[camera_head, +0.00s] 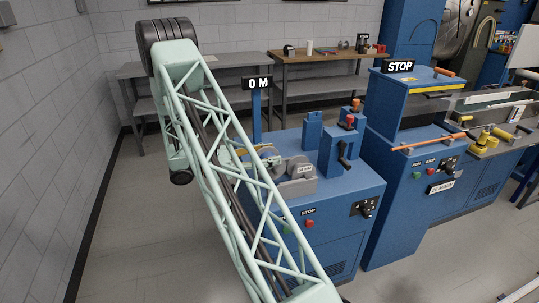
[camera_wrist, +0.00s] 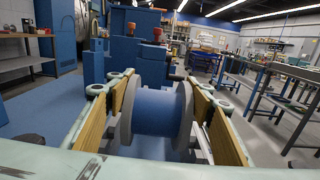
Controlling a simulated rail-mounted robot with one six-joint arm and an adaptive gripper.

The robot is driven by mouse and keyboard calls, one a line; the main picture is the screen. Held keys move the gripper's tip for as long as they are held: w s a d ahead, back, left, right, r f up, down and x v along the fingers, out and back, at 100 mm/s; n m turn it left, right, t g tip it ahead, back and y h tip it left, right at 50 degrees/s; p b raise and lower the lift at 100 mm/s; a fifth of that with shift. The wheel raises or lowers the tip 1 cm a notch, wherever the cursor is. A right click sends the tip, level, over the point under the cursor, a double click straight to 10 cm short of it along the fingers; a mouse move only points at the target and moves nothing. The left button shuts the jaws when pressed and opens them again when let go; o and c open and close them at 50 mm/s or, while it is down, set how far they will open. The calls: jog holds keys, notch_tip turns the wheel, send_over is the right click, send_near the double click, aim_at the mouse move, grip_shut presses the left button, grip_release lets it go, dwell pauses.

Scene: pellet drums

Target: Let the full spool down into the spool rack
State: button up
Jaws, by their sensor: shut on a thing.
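My gripper (camera_wrist: 160,98) is shut on a spool (camera_wrist: 158,112) with a blue wound middle and grey round flanges. In the wrist view the two tan-padded fingers press on the outer sides of the flanges, and the spool's axle runs across the picture. In the head view my mint-green lattice arm hides most of the gripper. A grey block with a small label (camera_head: 298,186), seemingly the spool rack, stands on the blue machine just right of the arm, with grey discs at it. Whether the held spool touches the rack cannot be told.
The blue machine (camera_head: 345,190) carries a post and a crank box (camera_head: 342,148) right behind the rack. A taller blue machine marked STOP (camera_head: 405,110) stands to the right. Benches (camera_head: 325,58) line the back wall. The floor at left is clear.

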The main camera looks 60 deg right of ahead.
aim_at(269, 168)
jog(key=shift+f+b, duration=1.15)
jog(key=shift+f, duration=2.15)
dwell(1.2)
jog(key=o, duration=1.2)
jog(key=shift+c, duration=0.2)
jog(key=shift+w+a, duration=0.1)
jog(key=shift+a, duration=0.05)
jog(key=v, duration=1.1)
jog(key=shift+w+a, duration=0.2)
jog(key=shift+w, duration=0.05)
jog(key=shift+r, duration=0.1)
